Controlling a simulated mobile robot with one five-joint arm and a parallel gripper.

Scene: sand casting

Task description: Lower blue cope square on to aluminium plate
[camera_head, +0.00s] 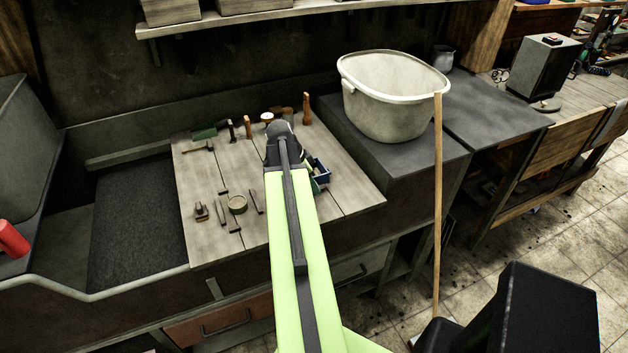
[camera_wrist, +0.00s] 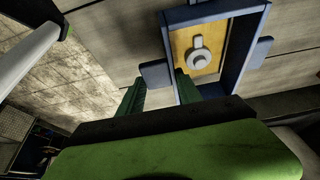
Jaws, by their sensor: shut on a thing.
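The blue cope (camera_wrist: 238,56) is an open square frame. A lug (camera_wrist: 155,75) sticks out from its left side and another from its right. My gripper (camera_wrist: 158,92) has green fingers and is shut on the left lug. Inside the frame's opening I see a yellow-orange surface with a grey round piece and a small tab on it. I cannot make out the aluminium plate, nor whether the cope touches what lies below.
Hand tools and a round tin (camera_head: 237,204) lie on the wooden bench top (camera_head: 205,235) left of my arm. Wooden-handled tools (camera_head: 306,110) stand behind. A white tub (camera_head: 392,98) stands on the dark block at right, with a wooden pole (camera_head: 438,200) before it.

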